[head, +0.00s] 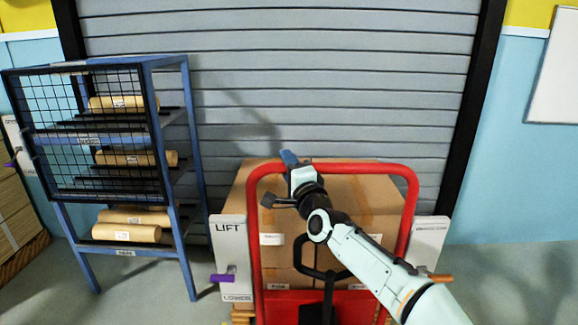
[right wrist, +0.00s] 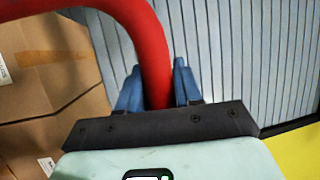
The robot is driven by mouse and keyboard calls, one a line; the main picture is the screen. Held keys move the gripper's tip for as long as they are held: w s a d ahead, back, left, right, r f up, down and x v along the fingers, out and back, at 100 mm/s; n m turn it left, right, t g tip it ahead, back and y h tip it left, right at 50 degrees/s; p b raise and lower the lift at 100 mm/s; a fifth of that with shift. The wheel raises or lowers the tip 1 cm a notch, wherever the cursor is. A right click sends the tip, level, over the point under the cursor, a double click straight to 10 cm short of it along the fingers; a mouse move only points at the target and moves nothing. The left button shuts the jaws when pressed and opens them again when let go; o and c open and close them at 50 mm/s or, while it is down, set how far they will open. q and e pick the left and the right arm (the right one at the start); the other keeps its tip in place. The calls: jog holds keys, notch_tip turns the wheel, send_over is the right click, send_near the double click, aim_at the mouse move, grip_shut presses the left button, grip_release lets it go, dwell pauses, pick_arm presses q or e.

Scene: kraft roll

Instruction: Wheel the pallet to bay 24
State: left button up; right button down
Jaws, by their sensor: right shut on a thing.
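A red tubular push frame (head: 412,200) stands in front of me in the head view, with stacked cardboard boxes (head: 375,195) behind it. A sliver of the wooden pallet (head: 243,311) shows at the lower left of the load. My right gripper (head: 290,160) is at the frame's top bar, left of its middle. In the right wrist view, its blue fingers (right wrist: 156,85) sit on both sides of the red bar (right wrist: 145,40), shut on it. My left gripper is out of view. No bay number 24 can be read.
A grey roller shutter (head: 320,60) closes the wall behind the load. A blue rack (head: 186,130) with paper rolls (head: 127,233) stands left. A LIFT panel (head: 230,250) with a purple lever (head: 222,278) flanks the frame; an orange lever (head: 440,278) is right. Floor (head: 510,285) is clear at right.

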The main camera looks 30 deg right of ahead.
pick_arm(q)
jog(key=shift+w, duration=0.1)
pick_arm(e)
jog(key=c, duration=0.8)
grip_release()
jog(key=shift+w+a, duration=0.1)
jog(key=shift+a, duration=0.05)
jog(key=shift+c, duration=0.2)
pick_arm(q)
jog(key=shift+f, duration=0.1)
pick_arm(e)
jog(key=shift+s, duration=0.35)
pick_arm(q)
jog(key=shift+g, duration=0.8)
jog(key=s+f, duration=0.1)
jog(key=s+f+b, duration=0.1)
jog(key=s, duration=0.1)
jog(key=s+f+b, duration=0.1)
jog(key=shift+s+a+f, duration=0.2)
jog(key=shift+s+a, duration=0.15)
pick_arm(e)
jog(key=v, duration=1.2)
jog(key=shift+s, duration=0.3)
jog(key=shift+f, duration=0.15)
